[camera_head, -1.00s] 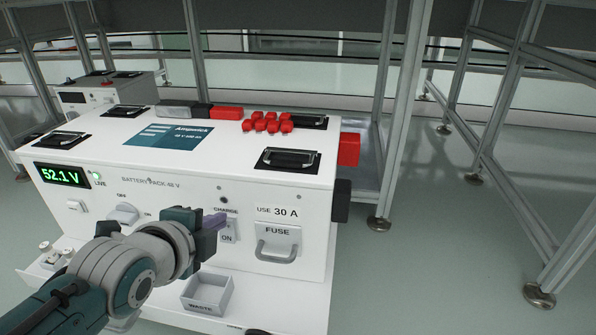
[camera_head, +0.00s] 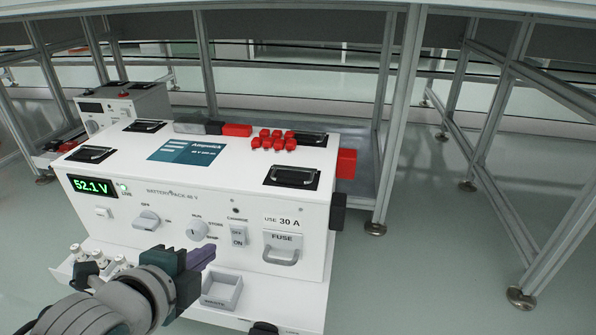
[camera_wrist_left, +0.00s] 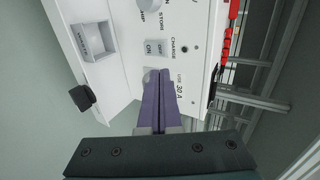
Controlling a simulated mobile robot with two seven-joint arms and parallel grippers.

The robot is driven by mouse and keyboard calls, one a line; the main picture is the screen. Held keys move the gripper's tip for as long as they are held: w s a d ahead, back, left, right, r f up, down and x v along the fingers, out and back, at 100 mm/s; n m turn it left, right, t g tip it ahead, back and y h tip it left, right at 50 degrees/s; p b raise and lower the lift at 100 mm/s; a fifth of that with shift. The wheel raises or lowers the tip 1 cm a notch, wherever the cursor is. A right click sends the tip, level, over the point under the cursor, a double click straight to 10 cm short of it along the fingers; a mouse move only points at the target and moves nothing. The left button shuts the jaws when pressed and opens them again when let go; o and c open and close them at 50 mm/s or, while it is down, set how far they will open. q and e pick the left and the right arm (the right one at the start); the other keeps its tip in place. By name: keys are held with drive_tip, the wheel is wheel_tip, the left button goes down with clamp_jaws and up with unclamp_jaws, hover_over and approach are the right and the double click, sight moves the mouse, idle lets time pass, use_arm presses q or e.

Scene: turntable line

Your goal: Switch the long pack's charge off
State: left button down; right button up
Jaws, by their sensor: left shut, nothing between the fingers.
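The long white battery pack (camera_head: 120,205) has a green 52.1 V display (camera_head: 93,186). Its charge switch (camera_head: 238,236) is a small grey rocker with OFF above ON, right of a round selector knob (camera_head: 197,230). The switch also shows in the left wrist view (camera_wrist_left: 156,48); I cannot tell which side is pressed. My left gripper (camera_head: 208,255) is shut and empty, its purple fingers in front of the panel, below and left of the switch. In the left wrist view the fingertips (camera_wrist_left: 160,72) appear just short of the switch. My right gripper is not in view.
A fuse handle (camera_head: 281,254) sits right of the switch and an OFF/ON knob (camera_head: 146,221) left. A waste tray (camera_head: 221,291) stands on the front ledge below. Red caps (camera_head: 272,140) lie on top. A smaller pack (camera_head: 122,108) stands behind left.

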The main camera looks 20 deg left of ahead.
use_arm(q)
drive_tip(key=s+r+p, duration=0.2)
drive_tip(key=r, duration=0.1)
drive_tip(key=shift+s+r, duration=0.1)
drive_tip(key=shift+r, duration=0.1)
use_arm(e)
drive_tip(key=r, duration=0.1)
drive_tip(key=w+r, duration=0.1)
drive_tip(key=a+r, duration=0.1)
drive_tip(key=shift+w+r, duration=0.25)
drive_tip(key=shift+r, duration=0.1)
use_arm(q)
drive_tip(key=shift+s+d+r, duration=0.1)
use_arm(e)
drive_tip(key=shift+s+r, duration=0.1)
